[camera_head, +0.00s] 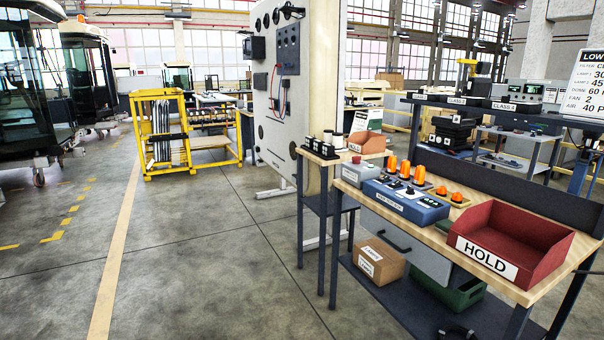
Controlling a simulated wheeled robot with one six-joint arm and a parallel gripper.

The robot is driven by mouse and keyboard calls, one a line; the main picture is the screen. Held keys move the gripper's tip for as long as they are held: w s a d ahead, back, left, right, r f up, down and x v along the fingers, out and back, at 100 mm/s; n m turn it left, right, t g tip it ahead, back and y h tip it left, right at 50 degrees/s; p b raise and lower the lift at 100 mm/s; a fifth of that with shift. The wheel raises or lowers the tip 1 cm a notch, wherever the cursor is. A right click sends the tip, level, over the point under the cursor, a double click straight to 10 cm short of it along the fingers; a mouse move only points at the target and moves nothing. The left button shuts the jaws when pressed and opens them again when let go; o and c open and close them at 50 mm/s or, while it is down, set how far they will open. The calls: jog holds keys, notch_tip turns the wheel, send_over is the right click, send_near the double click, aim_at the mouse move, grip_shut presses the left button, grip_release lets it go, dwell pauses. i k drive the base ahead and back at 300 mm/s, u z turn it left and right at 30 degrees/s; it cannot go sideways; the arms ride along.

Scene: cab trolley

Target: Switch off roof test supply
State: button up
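A blue box (428,211) with a white label on its front stands on the wooden-topped workbench at the right. The label's print is too small to read surely. Dark knobs or switches and small green-lit spots show on its sloping top; their positions cannot be told. A small grey box with a red button (356,159) stands just left of it. I cannot tell from a label which one is the roof test supply. My gripper is not in view.
Orange beacons (405,168) stand behind the blue box. A red bin marked HOLD (512,240) sits to its right on the workbench (455,240). A cardboard box (380,262) and a green crate (462,296) are on the lower shelf.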

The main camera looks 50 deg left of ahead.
aim_at(356, 160)
jog(key=u, duration=1.15)
jog(key=i, duration=1.95)
jog(key=u, duration=0.35)
jog(key=i, duration=0.85)
jog(key=u, duration=0.25)
